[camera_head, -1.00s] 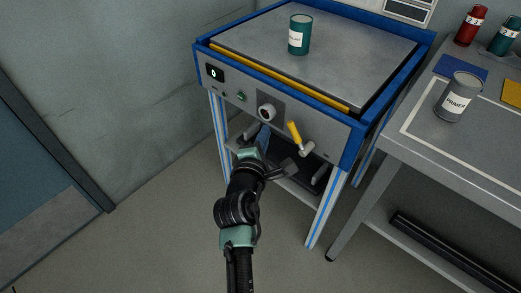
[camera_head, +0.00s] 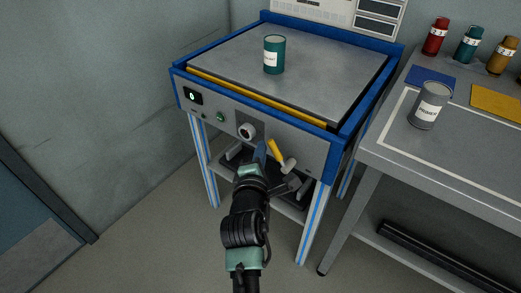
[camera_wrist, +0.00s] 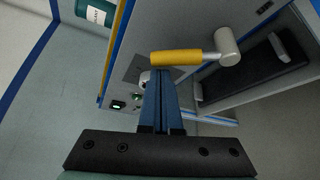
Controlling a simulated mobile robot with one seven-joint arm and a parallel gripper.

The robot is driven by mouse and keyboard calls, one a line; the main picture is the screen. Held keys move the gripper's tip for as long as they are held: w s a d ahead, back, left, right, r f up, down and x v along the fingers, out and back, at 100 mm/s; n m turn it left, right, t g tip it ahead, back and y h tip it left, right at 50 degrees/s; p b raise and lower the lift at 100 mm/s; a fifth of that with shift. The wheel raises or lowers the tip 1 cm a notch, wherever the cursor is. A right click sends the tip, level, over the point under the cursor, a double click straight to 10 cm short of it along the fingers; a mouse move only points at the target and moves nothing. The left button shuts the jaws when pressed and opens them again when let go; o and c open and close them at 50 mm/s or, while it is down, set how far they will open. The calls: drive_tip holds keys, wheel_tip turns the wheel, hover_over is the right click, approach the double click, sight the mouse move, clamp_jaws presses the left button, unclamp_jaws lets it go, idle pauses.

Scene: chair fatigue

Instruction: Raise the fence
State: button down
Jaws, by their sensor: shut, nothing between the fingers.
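A yellow bar (camera_head: 255,97), likely the fence, runs low along the front edge of the blue-framed table (camera_head: 180,74). A lever with a yellow grip (camera_head: 275,150) and grey hub (camera_head: 290,165) sits on the front panel, its grip tilted up and left. The lever's yellow grip also shows in the wrist view (camera_wrist: 178,58). My gripper (camera_head: 261,148) is shut and empty in front of the panel, between the round knob (camera_head: 247,131) and the lever. In the wrist view, its blue fingers (camera_wrist: 161,75) end close beside the grip; I cannot tell if they touch.
A green can (camera_head: 274,55) stands on the tabletop. A grey workbench (camera_head: 395,155) on the right holds a grey can (camera_head: 429,105) and several bottles. The panel has a display (camera_head: 193,96) and green switch (camera_head: 220,117). The floor at left is clear.

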sight(280, 157)
drive_tip(key=shift+s+d+r+m+t, duration=0.3)
drive_tip(key=shift+d+r+m, duration=0.1)
drive_tip(key=shift+m, duration=0.2)
drive_tip(key=shift+s+d+r+m+t+b, duration=0.1)
drive_tip(key=shift+s+d+m+t+b, duration=0.1)
drive_tip(key=shift+d+m+t+b, duration=0.25)
drive_tip(key=shift+s+d+r+m+t+b, duration=0.1)
drive_tip(key=shift+s+d+m+t+b, duration=0.4)
drive_tip(key=shift+m+b, duration=0.6)
drive_tip(key=m+b, duration=0.1)
drive_tip(key=b, duration=0.1)
drive_tip(key=s+d+m+t+b, duration=0.1)
drive_tip(key=b, duration=0.1)
drive_tip(key=shift+d+m+t+b, duration=0.2)
drive_tip(key=shift+m+t+b, duration=0.05)
drive_tip(key=shift+b, duration=0.15)
drive_tip(key=d+m+h+b, duration=0.1)
drive_tip(key=m+b, duration=0.1)
drive_tip(key=b, duration=0.1)
drive_tip(key=s+d+m+t+h+b, duration=0.1)
drive_tip(key=b, duration=0.3)
drive_tip(key=s+d+m+b, duration=0.1)
drive_tip(key=m+b, duration=0.1)
drive_tip(key=b, duration=0.2)
drive_tip(key=shift+m+t+h, duration=0.3)
drive_tip(key=shift+t+h, duration=0.1)
drive_tip(key=shift+s+d, duration=0.1)
drive_tip(key=shift+s, duration=0.05)
drive_tip(key=shift+r, duration=0.1)
